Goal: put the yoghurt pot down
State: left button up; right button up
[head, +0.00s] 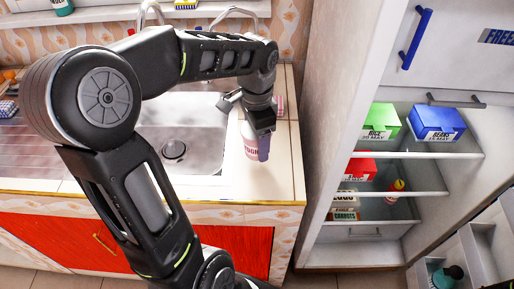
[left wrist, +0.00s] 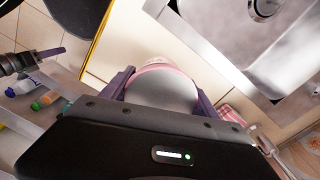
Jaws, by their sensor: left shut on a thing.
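The yoghurt pot (head: 251,145) is pale with a pink band and dark lettering. In the head view it is upright at the right end of the counter, beside the sink. My left gripper (head: 259,125) is shut around it from above; I cannot tell if its base touches the counter. In the left wrist view the pale pot (left wrist: 163,92) is between the two purple fingers of my left gripper (left wrist: 165,98). What looks like my right gripper (left wrist: 50,54) shows small at the left edge there; its jaw state is unclear.
The steel sink (head: 205,125) is left of the pot. The counter's front edge (head: 225,198) is close below it. The open fridge (head: 385,160) at the right holds a green rice box (head: 381,121), a blue beans box (head: 437,124) and a red box (head: 352,171).

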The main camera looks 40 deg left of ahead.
pick_arm(q)
jog(key=shift+f, duration=1.85)
jog(key=shift+f, duration=0.15)
jog(key=o, duration=1.7)
notch_tip(320, 180, up, 12)
jog(key=shift+r, duration=0.15)
jog(key=shift+c, duration=0.3)
